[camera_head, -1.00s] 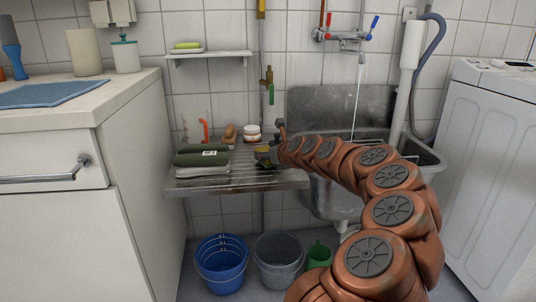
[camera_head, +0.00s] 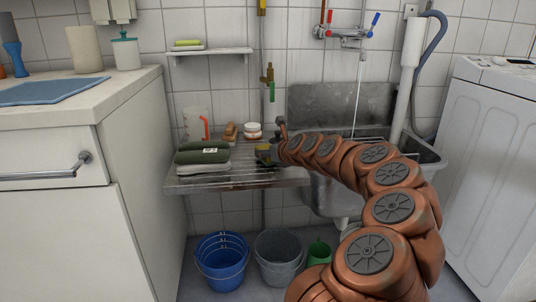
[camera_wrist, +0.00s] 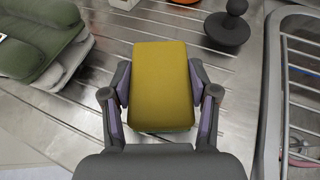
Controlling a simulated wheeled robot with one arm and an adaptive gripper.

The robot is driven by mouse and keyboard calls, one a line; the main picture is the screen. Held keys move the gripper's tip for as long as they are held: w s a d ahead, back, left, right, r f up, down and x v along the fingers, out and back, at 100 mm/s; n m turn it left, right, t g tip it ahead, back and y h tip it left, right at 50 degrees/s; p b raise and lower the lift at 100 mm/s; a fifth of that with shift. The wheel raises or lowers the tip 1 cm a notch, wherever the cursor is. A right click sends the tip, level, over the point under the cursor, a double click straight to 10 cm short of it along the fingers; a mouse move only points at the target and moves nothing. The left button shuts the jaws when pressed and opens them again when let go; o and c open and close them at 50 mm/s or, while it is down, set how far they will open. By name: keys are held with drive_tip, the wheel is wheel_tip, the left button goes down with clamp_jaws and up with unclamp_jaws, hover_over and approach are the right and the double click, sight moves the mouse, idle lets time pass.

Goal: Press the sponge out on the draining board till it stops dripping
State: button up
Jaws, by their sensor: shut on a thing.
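A yellow sponge with a green underside (camera_wrist: 160,82) is between the fingers of my gripper (camera_wrist: 160,90) in the wrist view. The fingers touch its left and right sides, and the gripper is shut on it. The sponge is over the ribbed metal draining board (camera_wrist: 130,30); I cannot tell whether it touches the board. In the head view the sponge (camera_head: 263,152) shows small at the tip of my gripper (camera_head: 268,151), above the right part of the draining board (camera_head: 240,180). No drip can be made out.
Folded green and grey cloths (camera_head: 203,155) lie on the board's left. A brush (camera_head: 230,132) and white round tub (camera_head: 252,131) stand behind. The sink (camera_head: 425,160) is at right, with water running from the tap (camera_head: 350,37). Buckets (camera_head: 221,262) stand below.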

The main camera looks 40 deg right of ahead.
drive_tip(key=shift+f, duration=0.65)
idle(1.5)
wheel_tip(320, 180, up, 7)
drive_tip(key=p, duration=0.8)
drive_tip(key=shift+r, duration=0.15)
idle(0.7)
